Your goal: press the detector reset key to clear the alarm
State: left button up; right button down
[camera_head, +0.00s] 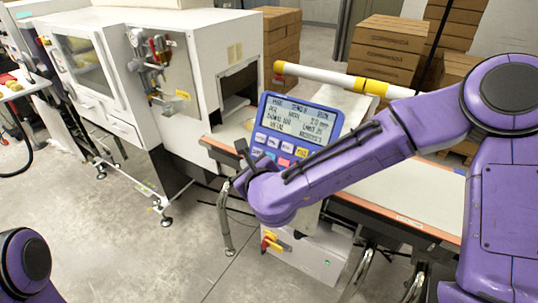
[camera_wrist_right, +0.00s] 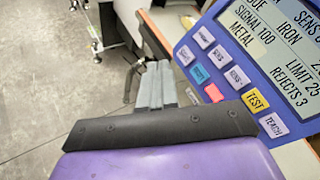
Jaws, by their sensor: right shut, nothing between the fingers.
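The blue detector panel (camera_head: 318,112) has a lit screen (camera_wrist_right: 262,32) and several coloured keys below it. The screen text includes METAL, SIGNAL 100, LIMIT 25 and REJECTS 3. A red key (camera_wrist_right: 214,93) sits in the lower row beside a teal key (camera_wrist_right: 199,75); I cannot read which one is the reset key. A yellow TEST key (camera_wrist_right: 257,101) is to the right. My right gripper (camera_head: 241,148) is shut and empty, just left of the panel's lower left corner. Its fingers (camera_wrist_right: 157,68) show left of the keys, apart from them. My left gripper is out of view.
A conveyor belt (camera_head: 400,190) with an orange edge runs behind my right arm. A white machine housing (camera_head: 185,60) stands at the left. A yellow-and-white bar (camera_head: 345,80) crosses above the belt. Cardboard boxes (camera_head: 385,50) are stacked behind. Open floor (camera_head: 110,240) lies at front left.

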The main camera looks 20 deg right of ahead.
jog(key=shift+f, duration=0.2)
jog(key=w+d+f+b, duration=0.2)
jog(key=w+d+f, duration=0.2)
jog(key=d, duration=0.2)
jog(key=shift+w+b, duration=0.3)
jog(key=shift+w, duration=0.1)
jog(key=shift+d, duration=0.15)
dwell(1.7)
jog(key=shift+w+d+f, duration=0.1)
jog(key=shift+w+d, duration=0.15)
jog(key=shift+w+d+f+b, duration=0.2)
jog(key=shift+d+b, duration=0.1)
jog(key=shift+b, duration=0.15)
dwell(0.8)
jog(key=shift+s+a+r, duration=0.4)
jog(key=shift+s+a, duration=0.05)
jog(key=shift+a, duration=0.15)
